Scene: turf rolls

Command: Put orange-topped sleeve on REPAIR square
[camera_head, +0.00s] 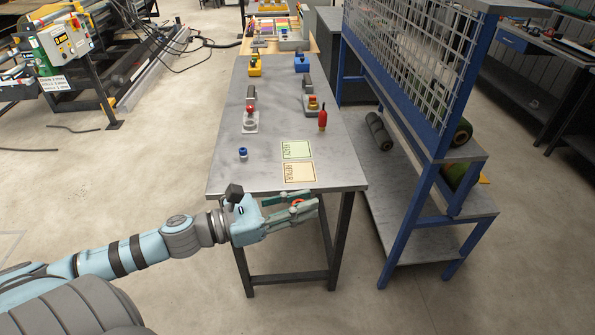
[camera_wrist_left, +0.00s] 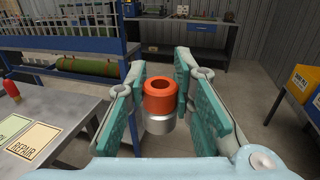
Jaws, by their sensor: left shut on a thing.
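The orange-topped sleeve (camera_wrist_left: 160,98) has an orange ring top over a silver body. My left gripper (camera_head: 307,203) is shut on it and holds it upright between its green finger pads in the left wrist view. In the head view only a bit of the orange top (camera_head: 297,202) shows between the fingers, just off the table's front edge. The REPAIR square (camera_head: 299,172) is a cream card near the table's front right corner, a little behind the gripper. It also shows at the left of the left wrist view (camera_wrist_left: 33,141). My right gripper is not in view.
The green READY square (camera_head: 295,149) adjoins the REPAIR square. A blue-topped sleeve (camera_head: 243,154) stands to their left. A red bottle (camera_head: 322,121) and several devices stand farther back on the grey table (camera_head: 240,179). A blue-framed rack (camera_head: 425,195) stands to the right.

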